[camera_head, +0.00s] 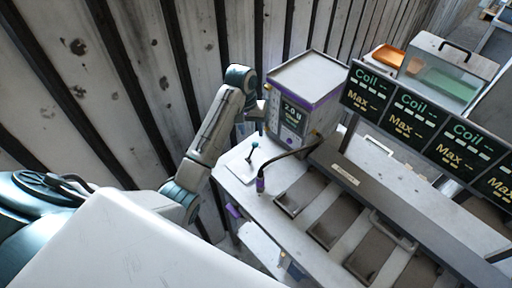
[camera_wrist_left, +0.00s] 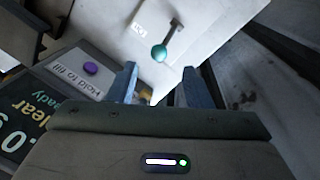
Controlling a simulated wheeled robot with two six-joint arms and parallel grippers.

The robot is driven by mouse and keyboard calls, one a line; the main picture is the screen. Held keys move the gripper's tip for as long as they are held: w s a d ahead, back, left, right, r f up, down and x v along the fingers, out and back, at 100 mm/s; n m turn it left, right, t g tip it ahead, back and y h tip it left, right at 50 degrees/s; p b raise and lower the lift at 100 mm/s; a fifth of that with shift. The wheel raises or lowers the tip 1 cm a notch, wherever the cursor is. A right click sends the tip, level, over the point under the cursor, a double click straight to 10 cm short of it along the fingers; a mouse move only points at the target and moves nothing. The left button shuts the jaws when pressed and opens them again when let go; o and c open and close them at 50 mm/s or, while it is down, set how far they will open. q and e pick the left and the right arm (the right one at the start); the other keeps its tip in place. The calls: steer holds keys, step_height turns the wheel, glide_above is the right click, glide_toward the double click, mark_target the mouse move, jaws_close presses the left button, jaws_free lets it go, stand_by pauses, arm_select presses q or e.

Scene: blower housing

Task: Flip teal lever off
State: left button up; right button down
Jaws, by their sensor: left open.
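The teal lever (camera_head: 254,147) stands on a pale plate at the left end of the white bench, with a teal ball on a dark stem. In the left wrist view the teal lever's ball (camera_wrist_left: 160,53) sits just beyond the gap between my fingers, its stem running up and right. My left gripper (camera_head: 250,127) is above the lever, beside the dispenser box. Its two blue-grey fingers (camera_wrist_left: 160,85) are apart with nothing between them. Contact with the lever does not show. My right gripper is not in view.
The white and purple dispenser box (camera_head: 304,90) stands close right of my left gripper; its purple button (camera_wrist_left: 91,68) shows at the wrist. A black hose (camera_head: 285,157) with a purple end crosses the bench. Several dark "Coil" signs (camera_head: 415,112) stand right. A slatted wall (camera_head: 130,90) is behind.

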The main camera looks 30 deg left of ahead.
mark_target(255, 142)
arm_select(q)
steer(key=shift+w+r, duration=0.1)
steer(key=shift+w, duration=0.1)
steer(key=shift+f+b, duration=0.35)
steer(key=shift+b, duration=0.05)
steer(key=shift+d+f+b, duration=0.1)
steer(key=shift+f+b, duration=0.35)
steer(key=shift+f, duration=0.25)
steer(key=f+p, duration=0.1)
steer(key=f, duration=0.4)
steer(key=d+f+p, duration=0.1)
steer(key=f, duration=0.1)
steer(key=shift+w+f+p, duration=0.15)
steer(key=shift+f+p, duration=0.05)
steer(key=shift+p, duration=0.15)
steer(key=shift+f, duration=0.45)
steer(key=shift+c, duration=0.5)
jaws_close()
steer(key=shift+w, duration=0.1)
